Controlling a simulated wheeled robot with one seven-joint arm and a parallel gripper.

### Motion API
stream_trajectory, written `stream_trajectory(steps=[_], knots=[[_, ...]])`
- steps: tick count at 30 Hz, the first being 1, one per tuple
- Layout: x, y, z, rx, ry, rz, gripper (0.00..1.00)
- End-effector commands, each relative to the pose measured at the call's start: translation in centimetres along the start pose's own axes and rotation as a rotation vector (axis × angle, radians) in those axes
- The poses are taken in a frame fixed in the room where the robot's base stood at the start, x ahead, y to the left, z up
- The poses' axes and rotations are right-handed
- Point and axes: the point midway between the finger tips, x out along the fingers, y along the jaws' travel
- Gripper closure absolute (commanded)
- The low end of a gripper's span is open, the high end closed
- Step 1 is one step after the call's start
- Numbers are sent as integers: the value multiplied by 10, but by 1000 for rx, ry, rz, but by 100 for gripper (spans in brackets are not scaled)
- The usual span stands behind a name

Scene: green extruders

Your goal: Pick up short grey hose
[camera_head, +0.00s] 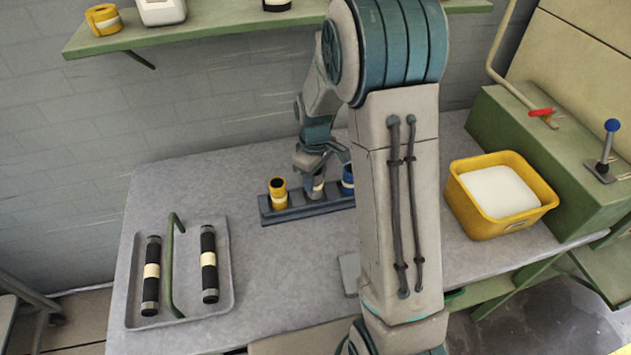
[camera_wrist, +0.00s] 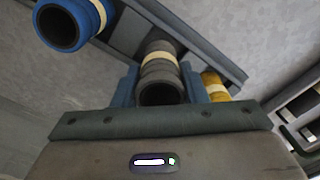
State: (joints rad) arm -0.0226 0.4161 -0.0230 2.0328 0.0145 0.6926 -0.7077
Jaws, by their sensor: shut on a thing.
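The short grey hose (camera_wrist: 160,72) has a cream band and an open dark end. It stands in the middle of a dark rack (camera_head: 302,208), between a yellow hose (camera_head: 278,192) and a blue hose (camera_head: 348,178). My gripper (camera_wrist: 160,88) is shut on the grey hose, with a blue finger on each side of it. In the head view the grey hose (camera_head: 318,187) is partly hidden by my gripper. In the wrist view the blue hose (camera_wrist: 70,22) is at upper left and the yellow hose (camera_wrist: 214,86) is partly hidden at right.
A grey tray (camera_head: 222,292) at left holds two black hoses and has a green handle. A yellow bin (camera_head: 487,229) with white contents stands at right beside a green machine (camera_head: 540,165). A green shelf (camera_head: 225,33) hangs above.

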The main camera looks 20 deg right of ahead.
Motion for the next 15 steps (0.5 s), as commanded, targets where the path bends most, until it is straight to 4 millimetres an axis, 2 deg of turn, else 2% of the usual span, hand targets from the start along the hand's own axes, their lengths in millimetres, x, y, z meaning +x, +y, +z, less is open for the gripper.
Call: stream_trajectory(steps=[4, 15], knots=[[-24, -1, 2, 0, 3, 3, 86], [-56, -24, 54, 1, 2, 3, 86]])
